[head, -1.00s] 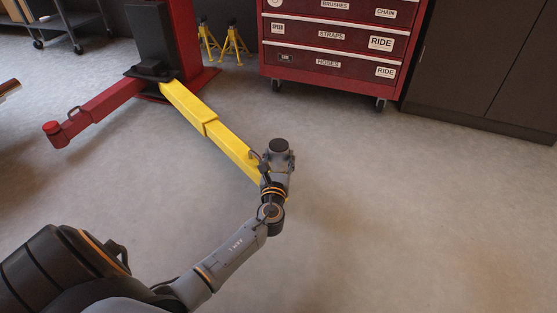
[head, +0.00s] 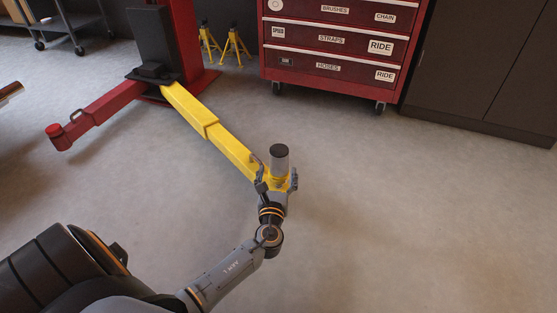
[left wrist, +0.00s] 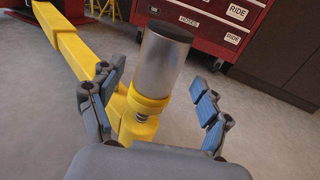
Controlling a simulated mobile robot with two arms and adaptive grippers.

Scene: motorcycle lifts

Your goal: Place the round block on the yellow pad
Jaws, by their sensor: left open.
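The round block (head: 279,165) is a grey cylinder with a black top. It stands on the round yellow pad (left wrist: 150,104) at the near end of the yellow lift arm (head: 228,143). In the left wrist view the block (left wrist: 161,61) appears to rest on the pad, with no gap visible. My left gripper (head: 276,172) is open, its fingers on either side of the block and pad and apart from the block. In the left wrist view the open fingers (left wrist: 155,82) frame the block. My right gripper is not in view.
A red lift arm (head: 96,116) reaches left from the lift column (head: 190,40). Yellow stands (head: 234,45) are behind it. A red tool cabinet (head: 335,50) and a dark cupboard (head: 485,70) stand at the back. The floor at right is clear.

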